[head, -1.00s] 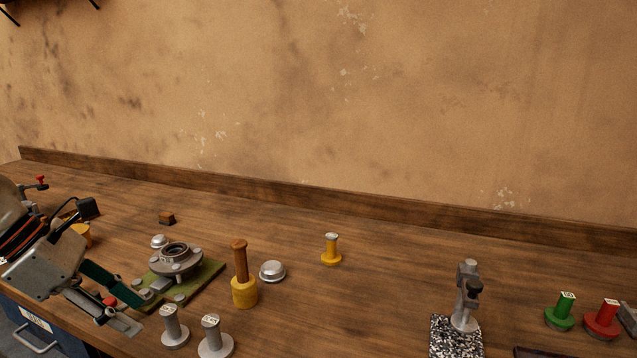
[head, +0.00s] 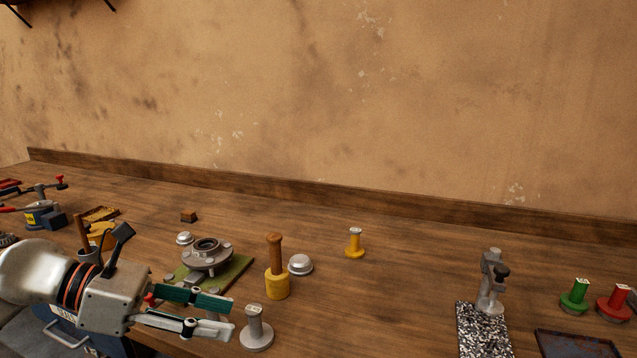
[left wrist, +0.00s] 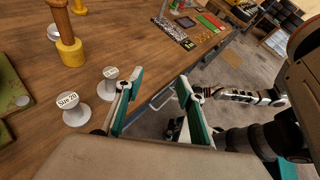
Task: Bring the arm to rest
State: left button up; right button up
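My left gripper (head: 220,316) is over the near left edge of the workbench (head: 400,300) in the head view. Its two green-and-grey fingers are apart with nothing between them. The left wrist view also shows the fingers (left wrist: 160,80) apart and empty, with the bench edge and floor beyond. A grey stepped driver (head: 257,328) stands just right of the fingertips. Another grey driver is mostly hidden behind the fingers in the head view; the left wrist view shows two of them, one labelled (left wrist: 72,108). A part of my other arm shows at right there; its gripper is unclear.
A grey hub on a green board (head: 240,272) lies behind the left gripper. A wooden-handled yellow tool (head: 277,283), a silver cap (head: 300,265) and a yellow driver (head: 355,244) stand nearby. A clamp (head: 491,285) and green and red drivers stand right. The centre bench is mostly clear.

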pick_arm(q)
jog(key=d+r+n+t+h, duration=0.5)
jog(key=r+n+h, duration=0.2)
jog(key=w+a+n+t+y, duration=0.5)
jog(key=a+n+t+y, duration=0.1)
jog(key=n+t, duration=0.6)
jog(key=s+a+f+n+g+y, duration=0.1)
jog(key=a+f+n+g+y, duration=0.1)
jog(key=a+f+n+y, duration=0.65)
jog(key=s+a+f+n+g+y, duration=0.1)
jog(key=a+f+n+g+y, duration=0.1)
jog(key=a+f+n+y, duration=0.7)
jog(key=s+a+f+n+g, duration=0.2)
jog(key=s+f+n+g, duration=0.55)
jog(key=s+f, duration=1.25)
jog(key=w+d+f+n+t+h+p, duration=0.1)
jog(key=w+d+f+t+h+p, duration=0.1)
jog(key=d+f+h, duration=0.4)
jog(key=d+f, duration=0.5)
jog(key=d, duration=0.5)
jog(key=shift+w+f, duration=0.25)
jog(key=shift+w, duration=0.15)
pick_arm(e)
jog(key=shift+s+a+r, duration=0.45)
jog(key=shift+a+r, duration=0.15)
jog(key=shift+r, duration=0.1)
